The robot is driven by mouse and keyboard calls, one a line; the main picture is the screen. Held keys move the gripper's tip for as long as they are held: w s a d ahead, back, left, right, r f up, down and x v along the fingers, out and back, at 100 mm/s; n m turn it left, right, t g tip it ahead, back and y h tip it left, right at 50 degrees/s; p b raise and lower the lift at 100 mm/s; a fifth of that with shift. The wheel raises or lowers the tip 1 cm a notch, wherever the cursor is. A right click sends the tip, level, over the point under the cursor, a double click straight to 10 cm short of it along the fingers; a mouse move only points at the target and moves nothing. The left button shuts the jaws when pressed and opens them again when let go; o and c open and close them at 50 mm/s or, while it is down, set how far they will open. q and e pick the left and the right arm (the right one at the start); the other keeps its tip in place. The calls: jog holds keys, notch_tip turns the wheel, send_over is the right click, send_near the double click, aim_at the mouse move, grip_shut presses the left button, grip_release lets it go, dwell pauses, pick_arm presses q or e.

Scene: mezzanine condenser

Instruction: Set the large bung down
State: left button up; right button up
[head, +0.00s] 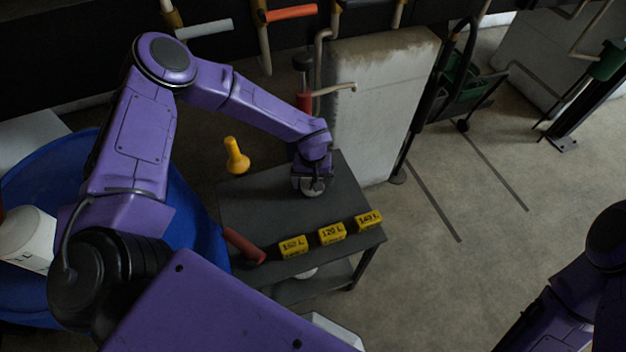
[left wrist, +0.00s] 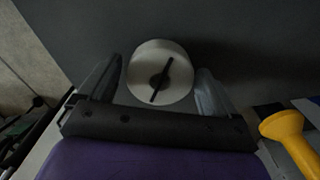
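The large bung appears to be the pale grey, round piece with a dark bar across its face (left wrist: 158,74) in the left wrist view. In the head view its pale edge (head: 314,190) shows under my left gripper (head: 312,180), at the dark top of the small bench (head: 262,205). The bung looks to be resting on that top. In the left wrist view the fingers of my left gripper (left wrist: 160,85) stand apart, one on each side of the bung, with narrow gaps visible. My right arm shows at the lower right of the head view; its gripper is out of view.
Several yellow number blocks (head: 331,233) line the bench's front edge, beside a red cylinder (head: 243,245). A yellow, bulb-ended object (head: 236,158) is at the back left; it also shows in the left wrist view (left wrist: 288,135). A pale block (head: 375,110) stands behind. Floor at right is clear.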

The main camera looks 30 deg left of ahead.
pick_arm(q)
jog(key=shift+r, duration=0.1)
notch_tip(320, 180, up, 12)
dwell(0.5)
